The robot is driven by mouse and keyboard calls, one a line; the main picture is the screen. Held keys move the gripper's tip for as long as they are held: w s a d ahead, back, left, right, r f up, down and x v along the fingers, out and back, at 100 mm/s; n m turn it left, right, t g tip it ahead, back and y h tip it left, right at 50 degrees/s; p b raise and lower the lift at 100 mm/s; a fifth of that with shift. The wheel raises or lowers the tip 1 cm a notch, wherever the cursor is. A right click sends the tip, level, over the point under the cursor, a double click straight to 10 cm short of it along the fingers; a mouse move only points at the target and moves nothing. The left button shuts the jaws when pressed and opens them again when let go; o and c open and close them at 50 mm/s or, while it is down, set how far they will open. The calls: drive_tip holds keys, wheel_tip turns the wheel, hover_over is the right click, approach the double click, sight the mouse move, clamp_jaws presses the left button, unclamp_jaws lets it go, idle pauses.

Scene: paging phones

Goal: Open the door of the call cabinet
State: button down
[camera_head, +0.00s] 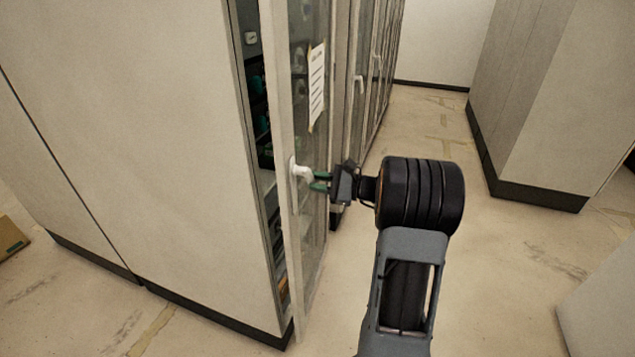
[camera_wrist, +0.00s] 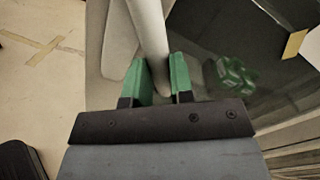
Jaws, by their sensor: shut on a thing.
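The call cabinet's door (camera_head: 281,150) has a pale frame and a glass pane with a paper sheet (camera_head: 317,88) on it. It stands slightly ajar, with a dark gap along its left edge through which the cabinet's inside shows. A white handle (camera_head: 301,171) sits on the door frame. My gripper (camera_head: 318,181) has green fingers and reaches the handle from the right. In the wrist view the green fingers (camera_wrist: 160,80) are shut on the white handle (camera_wrist: 148,40), one on each side of it.
More glass-door cabinets with white handles (camera_head: 360,84) run back in a row behind this door. A tall grey cabinet (camera_head: 540,90) stands across the aisle to the right. The floor (camera_head: 425,130) between them is clear. A cardboard box (camera_head: 10,238) lies at the far left.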

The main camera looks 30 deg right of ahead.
drive_tip(key=shift+n+g+y, duration=0.6)
drive_tip(key=shift+g, duration=0.1)
drive_tip(key=shift+v, duration=2.8)
drive_tip(key=shift+w+d, duration=0.1)
drive_tip(key=shift+w, duration=0.05)
drive_tip(key=shift+n+g+y, duration=0.5)
drive_tip(key=shift+n+g, duration=0.1)
drive_tip(key=shift+g, duration=0.2)
drive_tip(key=shift+p+v, duration=0.65)
drive_tip(key=shift+v, duration=2.15)
drive_tip(key=shift+w+d+r, duration=0.1)
drive_tip(key=shift+w, duration=0.05)
drive_tip(key=d+p, duration=0.1)
drive_tip(key=p, duration=0.1)
drive_tip(key=s+d+n+g+p, duration=0.1)
drive_tip(key=d+p, duration=0.1)
drive_tip(key=d+g+p, duration=0.1)
drive_tip(key=d+p, duration=0.1)
drive_tip(key=shift+s+d+r+y, duration=0.1)
drive_tip(key=shift+s+d+y, duration=0.05)
drive_tip(key=shift+s+y, duration=0.25)
